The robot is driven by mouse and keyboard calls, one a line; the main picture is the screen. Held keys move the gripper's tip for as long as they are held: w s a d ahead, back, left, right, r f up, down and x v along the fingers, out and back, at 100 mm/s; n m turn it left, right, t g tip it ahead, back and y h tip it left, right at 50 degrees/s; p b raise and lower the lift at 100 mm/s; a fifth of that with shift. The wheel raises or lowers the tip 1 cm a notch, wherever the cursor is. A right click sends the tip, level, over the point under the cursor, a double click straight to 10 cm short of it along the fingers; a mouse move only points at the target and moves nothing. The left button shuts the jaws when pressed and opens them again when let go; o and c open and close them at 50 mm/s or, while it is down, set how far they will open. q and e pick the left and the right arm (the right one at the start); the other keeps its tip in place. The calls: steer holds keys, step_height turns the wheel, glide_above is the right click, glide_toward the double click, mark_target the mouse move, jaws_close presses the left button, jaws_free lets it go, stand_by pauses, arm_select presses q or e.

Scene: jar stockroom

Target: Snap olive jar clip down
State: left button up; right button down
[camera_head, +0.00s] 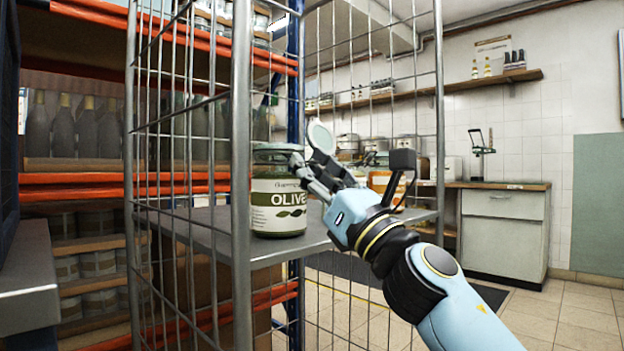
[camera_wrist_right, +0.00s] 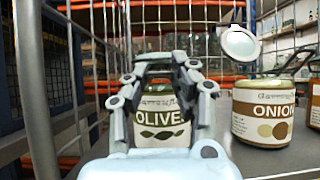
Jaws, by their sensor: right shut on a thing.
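The olive jar (camera_head: 278,212), glass with a green and cream label, stands upright on a grey shelf (camera_head: 205,222) of a wire cage. In the right wrist view the olive jar (camera_wrist_right: 163,134) is straight ahead, partly hidden behind the fingers. My right gripper (camera_head: 300,165) reaches in from the right, its fingertips at the jar's upper right edge. It also shows in the right wrist view (camera_wrist_right: 160,62), its fingers drawn together at the jar's top. It is shut on the clip there, which the fingers mostly hide. My left gripper is not in view.
A tilted round disc (camera_head: 321,138) is close to the right gripper. An onion jar (camera_wrist_right: 265,112) stands right of the olive jar in the wrist view. Cage uprights (camera_head: 242,150) and wire mesh stand close by. A counter (camera_head: 500,220) is farther right.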

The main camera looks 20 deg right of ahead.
stand_by(0.4)
steer(key=c, duration=1.1)
jaws_free()
